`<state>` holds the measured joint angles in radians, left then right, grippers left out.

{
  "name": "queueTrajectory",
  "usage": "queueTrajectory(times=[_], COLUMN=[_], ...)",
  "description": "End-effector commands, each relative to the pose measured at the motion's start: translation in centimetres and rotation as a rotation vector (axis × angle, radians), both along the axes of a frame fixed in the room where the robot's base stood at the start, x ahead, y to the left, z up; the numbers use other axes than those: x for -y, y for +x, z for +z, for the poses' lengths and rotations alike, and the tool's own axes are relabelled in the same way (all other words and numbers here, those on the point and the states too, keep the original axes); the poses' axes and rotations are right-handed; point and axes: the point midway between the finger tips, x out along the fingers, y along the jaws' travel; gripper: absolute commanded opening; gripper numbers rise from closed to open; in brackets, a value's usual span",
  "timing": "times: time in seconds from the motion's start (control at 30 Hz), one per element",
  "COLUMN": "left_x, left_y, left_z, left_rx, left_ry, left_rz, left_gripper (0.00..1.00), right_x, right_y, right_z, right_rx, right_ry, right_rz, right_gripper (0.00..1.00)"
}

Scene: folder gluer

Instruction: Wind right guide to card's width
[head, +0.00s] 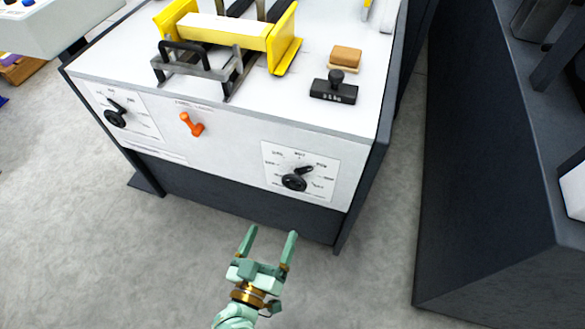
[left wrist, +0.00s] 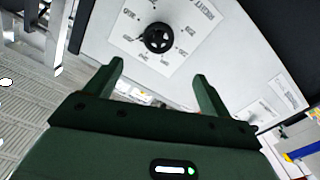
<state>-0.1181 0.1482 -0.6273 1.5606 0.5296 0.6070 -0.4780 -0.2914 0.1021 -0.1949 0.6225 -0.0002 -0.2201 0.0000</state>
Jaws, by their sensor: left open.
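The white-topped machine carries two yellow guides (head: 284,38) with a pale card-like block (head: 222,29) between them. Its front panel has a right dial (head: 297,181) with a black knob and printed scale, and a left dial (head: 115,117) with a black knob. My left gripper (head: 270,236) is open and empty, below and apart from the right dial. In the left wrist view a black round knob (left wrist: 157,38) on a white scale plate lies beyond the open fingers (left wrist: 160,75), untouched. The scale print is too small to read. My right gripper is out of view.
An orange lever (head: 192,125) sits between the dials. A black stamp-like block (head: 334,88) and a tan-topped block (head: 345,57) stand on the machine top. A dark cabinet (head: 480,180) stands at the right. The grey floor (head: 120,260) in front is clear.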

Motion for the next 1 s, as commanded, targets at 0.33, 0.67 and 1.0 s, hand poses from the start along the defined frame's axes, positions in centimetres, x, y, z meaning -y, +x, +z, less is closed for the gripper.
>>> queueTrajectory(times=[0.33, 0.67, 1.0], left_x=[2.4, 4.4, 4.9], left_y=[7.1, 13.6, 15.1], left_z=[-0.4, -0.4, 0.0], left_rx=[-0.001, -0.003, -0.002], left_ry=[-0.004, -0.001, 0.001], left_rz=[0.0, 0.0, -0.001], left_gripper=[0.82, 0.82, 0.82], right_x=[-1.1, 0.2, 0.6], right_y=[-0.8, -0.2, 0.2], right_z=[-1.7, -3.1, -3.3], right_rx=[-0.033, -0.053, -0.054], right_ry=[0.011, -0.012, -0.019], right_rz=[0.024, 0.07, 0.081], right_gripper=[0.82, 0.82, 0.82])
